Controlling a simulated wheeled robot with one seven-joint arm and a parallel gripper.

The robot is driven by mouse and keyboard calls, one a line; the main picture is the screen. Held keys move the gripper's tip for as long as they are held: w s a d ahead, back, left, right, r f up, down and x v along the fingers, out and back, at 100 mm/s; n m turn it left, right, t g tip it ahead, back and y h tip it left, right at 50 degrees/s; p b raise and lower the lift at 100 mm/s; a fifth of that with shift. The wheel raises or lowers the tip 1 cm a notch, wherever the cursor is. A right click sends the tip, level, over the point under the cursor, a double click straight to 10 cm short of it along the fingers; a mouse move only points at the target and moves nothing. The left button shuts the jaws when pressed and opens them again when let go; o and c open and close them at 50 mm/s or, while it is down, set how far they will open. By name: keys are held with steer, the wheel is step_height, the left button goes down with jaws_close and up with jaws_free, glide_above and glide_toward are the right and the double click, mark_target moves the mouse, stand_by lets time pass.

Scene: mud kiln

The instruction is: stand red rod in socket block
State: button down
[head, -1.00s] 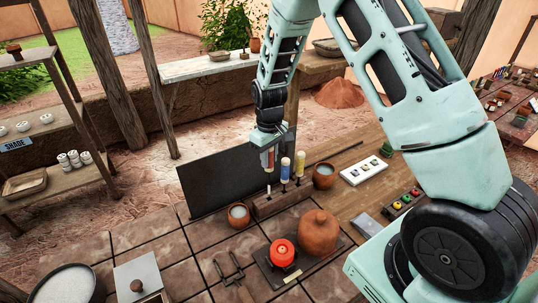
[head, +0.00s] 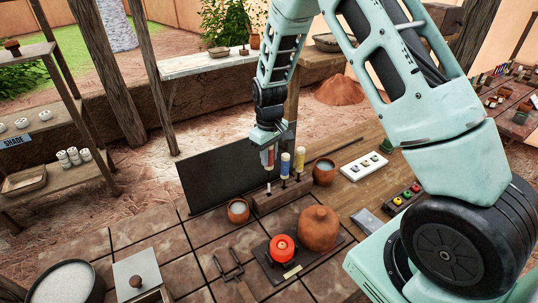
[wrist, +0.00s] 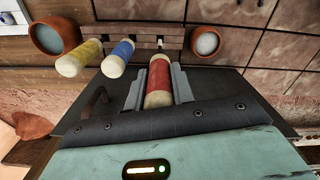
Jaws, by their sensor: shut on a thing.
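My gripper (wrist: 158,88) is shut on the red rod (wrist: 159,80), which has cream ends and lies between the two grey fingers. In the head view, my gripper (head: 268,150) holds the red rod (head: 268,159) roughly upright over the left end of the dark socket block (head: 282,198). The block also shows in the wrist view (wrist: 200,36). A small pale piece (wrist: 160,42) shows at the block in line with the red rod; I cannot tell whether the rod enters a socket. A yellow rod (head: 285,166) and a blue rod (head: 300,160) stand in the block.
A bowl of white material (head: 238,211) stands left of the block and a brown pot (head: 324,172) stands right of it. A dark panel (head: 230,168) rises behind. A red round thing (head: 282,249) and a clay jar (head: 318,230) are in front.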

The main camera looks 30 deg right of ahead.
steer(key=shift+f+b, duration=2.2)
steer(key=shift+f, duration=1)
steer(key=c, duration=1.1)
jaws_free()
step_height(320, 180, up, 18)
steer(key=b, duration=0.3)
steer(key=shift+f, duration=0.25)
steer(key=s+a+n+y, duration=0.1)
steer(key=s+a+n, duration=0.1)
steer(key=s+a, duration=1.3)
steer(key=s+a+n, duration=0.1)
steer(key=s, duration=0.4)
steer(key=s+a+f+n, duration=0.1)
steer(key=s+a, duration=0.1)
steer(key=s, duration=0.3)
steer(key=s+a, duration=0.2)
steer(key=s, duration=0.3)
steer(key=shift+s+a+f+n, duration=0.2)
steer(key=shift+s+f+n, duration=0.1)
steer(key=shift+n, duration=0.1)
